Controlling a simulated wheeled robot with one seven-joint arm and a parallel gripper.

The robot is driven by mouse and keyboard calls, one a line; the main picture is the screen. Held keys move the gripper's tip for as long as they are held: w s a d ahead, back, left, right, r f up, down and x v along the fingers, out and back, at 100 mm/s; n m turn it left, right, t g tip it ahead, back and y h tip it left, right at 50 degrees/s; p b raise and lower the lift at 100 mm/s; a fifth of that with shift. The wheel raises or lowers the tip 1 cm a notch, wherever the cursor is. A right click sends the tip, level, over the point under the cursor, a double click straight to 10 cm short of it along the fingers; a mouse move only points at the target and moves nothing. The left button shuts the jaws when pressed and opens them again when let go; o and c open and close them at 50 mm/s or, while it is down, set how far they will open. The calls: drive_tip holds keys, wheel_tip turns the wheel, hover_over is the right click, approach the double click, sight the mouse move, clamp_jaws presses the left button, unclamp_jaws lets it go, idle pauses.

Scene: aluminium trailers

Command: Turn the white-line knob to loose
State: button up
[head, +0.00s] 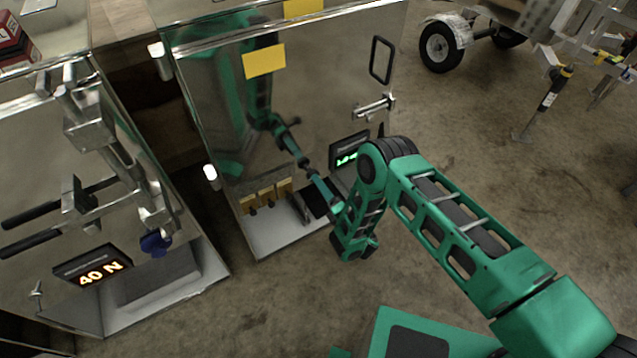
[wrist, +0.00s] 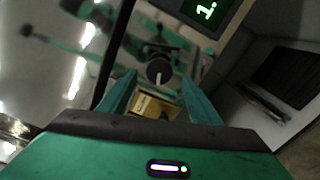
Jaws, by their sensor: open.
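The dark round knob (wrist: 158,71) with a white line shows in the wrist view, under the lit display. Its line looks about upright in that picture. My gripper (wrist: 158,82) is open, with one green finger to each side below the knob and nothing between them. The knob appears beyond the fingertips; I see no contact. In the head view my arm comes in from the right to the shiny metal panel (head: 300,100). There my own arm links hide the knob, and I cannot make out the fingertips clearly.
A green-lit display (head: 347,158) is on the panel; it also shows in the wrist view (wrist: 207,10). A panel with a "40 N" display (head: 92,270) stands left. Open floor (head: 500,150) lies right.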

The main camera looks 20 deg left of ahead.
drive_tip(key=v, duration=0.7)
drive_tip(key=shift+s, duration=0.1)
